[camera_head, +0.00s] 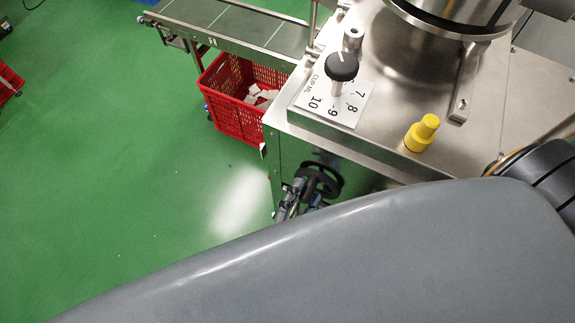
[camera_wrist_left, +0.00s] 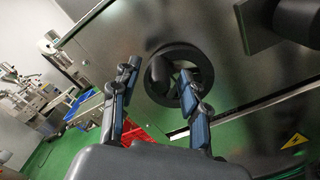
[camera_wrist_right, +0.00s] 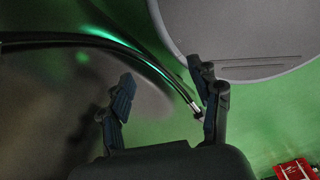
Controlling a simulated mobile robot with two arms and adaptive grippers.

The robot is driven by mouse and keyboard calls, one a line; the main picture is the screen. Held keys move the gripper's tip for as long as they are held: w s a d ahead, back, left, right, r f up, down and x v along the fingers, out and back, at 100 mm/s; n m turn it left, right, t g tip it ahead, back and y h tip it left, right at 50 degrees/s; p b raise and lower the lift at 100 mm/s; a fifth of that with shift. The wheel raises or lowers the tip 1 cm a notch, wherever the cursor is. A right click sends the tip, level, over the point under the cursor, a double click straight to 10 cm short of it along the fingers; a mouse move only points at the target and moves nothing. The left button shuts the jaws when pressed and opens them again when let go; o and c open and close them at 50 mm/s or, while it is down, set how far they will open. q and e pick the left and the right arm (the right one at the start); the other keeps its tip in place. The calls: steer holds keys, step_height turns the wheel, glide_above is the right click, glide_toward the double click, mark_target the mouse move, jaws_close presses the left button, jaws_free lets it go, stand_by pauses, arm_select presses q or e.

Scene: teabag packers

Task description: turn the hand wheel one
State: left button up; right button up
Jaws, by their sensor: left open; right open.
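The hand wheel (camera_head: 319,180) is a black ring on the side of the steel machine, below its top plate. In the left wrist view the wheel (camera_wrist_left: 207,63) is straight ahead, with a dark hub inside the ring. My left gripper (camera_wrist_left: 160,70) is open. One finger is just left of the rim and the other overlaps the ring's lower right part. Whether they touch it I cannot tell. In the head view my left gripper (camera_head: 293,196) is at the wheel's lower left.
A red crate (camera_head: 238,120) with white packets stands by a conveyor (camera_head: 235,30). The machine's top bears a black knob (camera_head: 341,66), a number plate (camera_head: 325,108) and a yellow cap (camera_head: 421,134). My grey arm covers the lower right. Green floor (camera_head: 120,190) is open at left.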

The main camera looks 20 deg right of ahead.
arm_select(q)
steer(key=v, duration=1)
